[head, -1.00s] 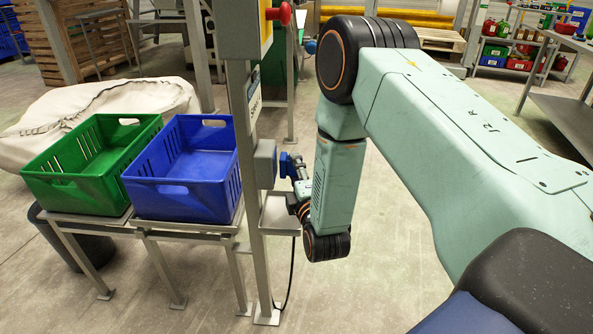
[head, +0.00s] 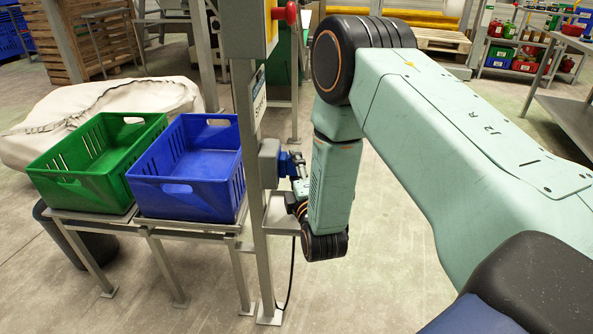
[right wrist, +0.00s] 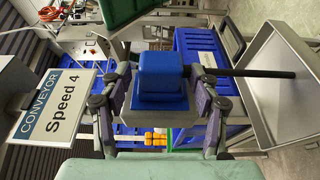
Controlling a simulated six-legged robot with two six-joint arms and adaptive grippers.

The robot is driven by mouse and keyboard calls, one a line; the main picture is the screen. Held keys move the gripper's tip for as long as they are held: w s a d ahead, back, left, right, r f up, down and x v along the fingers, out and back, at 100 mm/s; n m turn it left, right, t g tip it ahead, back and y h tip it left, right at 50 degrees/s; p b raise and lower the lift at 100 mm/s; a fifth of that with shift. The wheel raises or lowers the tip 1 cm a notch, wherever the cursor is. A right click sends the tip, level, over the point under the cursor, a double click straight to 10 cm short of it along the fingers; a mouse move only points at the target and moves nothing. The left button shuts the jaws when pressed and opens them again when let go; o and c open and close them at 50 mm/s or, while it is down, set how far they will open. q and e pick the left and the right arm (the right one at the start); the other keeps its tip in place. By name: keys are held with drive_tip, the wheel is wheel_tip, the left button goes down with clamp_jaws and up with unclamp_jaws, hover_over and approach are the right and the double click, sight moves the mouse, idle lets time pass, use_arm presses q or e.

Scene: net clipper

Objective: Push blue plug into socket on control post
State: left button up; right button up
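The blue plug (head: 287,164) is at the right side of the grey socket box (head: 268,163) on the control post (head: 249,120). In the right wrist view the plug (right wrist: 160,78) sits centred in front of the grey box (right wrist: 158,125), which hides the socket opening. My right gripper (head: 297,172) comes from the right, and in the right wrist view its fingers (right wrist: 161,90) flank the plug and look closed on its sides. How deep the plug sits cannot be told. My left gripper is in neither view.
A small metal tray (head: 281,222) projects from the post below the box. A blue crate (head: 190,200) and a green crate (head: 75,188) stand on stands left of the post. A conveyor sign (right wrist: 55,106) flanks the gripper. Open floor lies in front.

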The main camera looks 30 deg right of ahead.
drive_tip(key=shift+o, duration=0.3)
drive_tip(key=v, duration=1.2)
idle(0.3)
